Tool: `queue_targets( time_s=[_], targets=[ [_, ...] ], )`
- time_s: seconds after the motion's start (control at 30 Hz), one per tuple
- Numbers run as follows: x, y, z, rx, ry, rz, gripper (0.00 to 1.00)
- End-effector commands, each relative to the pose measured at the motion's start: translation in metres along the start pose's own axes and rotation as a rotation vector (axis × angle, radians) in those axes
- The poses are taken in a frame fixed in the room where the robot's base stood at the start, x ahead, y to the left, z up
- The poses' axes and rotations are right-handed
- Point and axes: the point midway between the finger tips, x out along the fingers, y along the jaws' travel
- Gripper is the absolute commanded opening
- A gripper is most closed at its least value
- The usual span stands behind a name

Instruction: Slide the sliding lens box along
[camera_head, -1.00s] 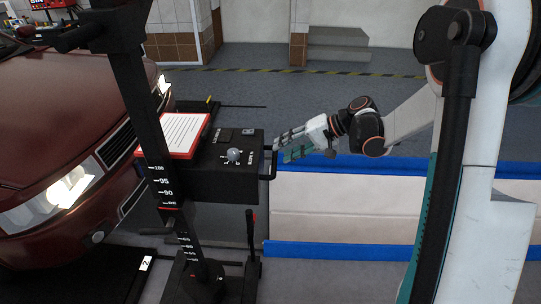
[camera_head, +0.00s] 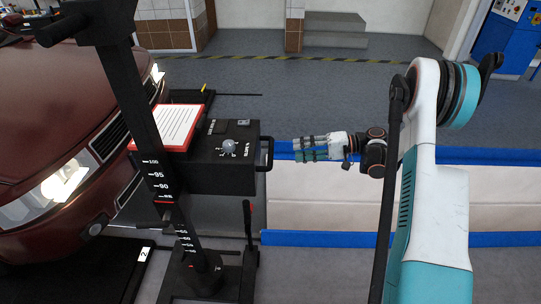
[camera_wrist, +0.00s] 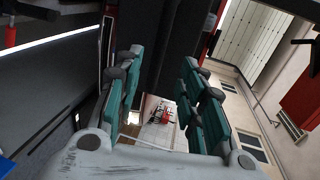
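The sliding lens box (camera_head: 200,172) is a black box on a black upright post with a number scale, left of centre in the head view. A white dial knob sits on its top, and a black handle (camera_head: 271,153) sticks out of its right side. My gripper (camera_head: 295,149) is to the right of the handle, apart from it by a small gap, with its fingers pointing left. In the wrist view my gripper (camera_wrist: 160,75) has its teal finger pads spread apart with nothing held between them. I cannot clearly make out the handle in the wrist view.
A red-edged sheet (camera_head: 172,128) lies on the box's far left part. A dark red car (camera_head: 60,110) with lit headlights stands at the left. A white bench with blue edges (camera_head: 330,200) lies behind my gripper.

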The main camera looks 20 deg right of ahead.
Motion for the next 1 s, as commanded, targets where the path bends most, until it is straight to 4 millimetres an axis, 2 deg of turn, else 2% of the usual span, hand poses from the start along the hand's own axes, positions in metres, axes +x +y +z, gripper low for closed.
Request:
queue_targets(
  time_s=[0.03, 0.3, 0.5, 0.7, 1.0],
  targets=[
    [0.012, 0.002, 0.001, -0.001, -0.005, 0.0, 0.36],
    [0.065, 0.003, 0.001, 0.0, -0.003, 0.001, 0.36],
    [0.096, 0.002, 0.001, 0.0, -0.003, 0.001, 0.36],
    [0.111, 0.001, 0.001, 0.0, -0.001, 0.001, 0.36],
    [0.112, 0.0, 0.0, 0.001, 0.0, 0.001, 0.36]
  ],
)
